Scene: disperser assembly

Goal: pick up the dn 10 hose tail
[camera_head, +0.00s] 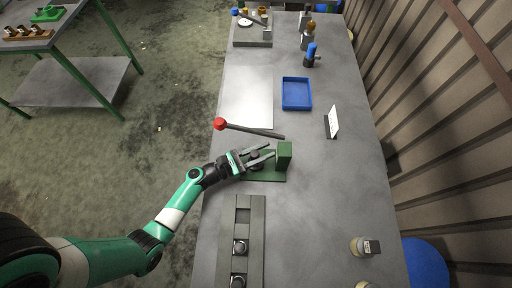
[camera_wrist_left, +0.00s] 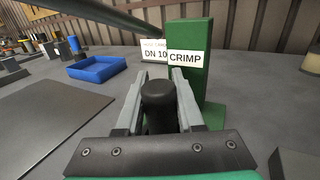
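My left gripper (camera_head: 266,153) is at the green crimp stand (camera_head: 284,155), its two fingers apart. A dark upright cylinder (camera_wrist_left: 158,105) stands between the fingers in the wrist view; I cannot tell whether it is the DN 10 hose tail. The stand, labelled CRIMP, also shows in the wrist view (camera_wrist_left: 190,85), just beyond the fingertips. A white DN 10 card (camera_wrist_left: 153,50) is behind it. The card seems to be the small white sign in the head view (camera_head: 333,122). My right gripper is not in view.
A long dark lever with a red knob (camera_head: 219,124) lies behind the gripper. A blue tray (camera_head: 296,94) is farther back. A grey slotted rack (camera_head: 257,240) holding metal parts (camera_head: 239,247) is in front. The table's middle right is clear.

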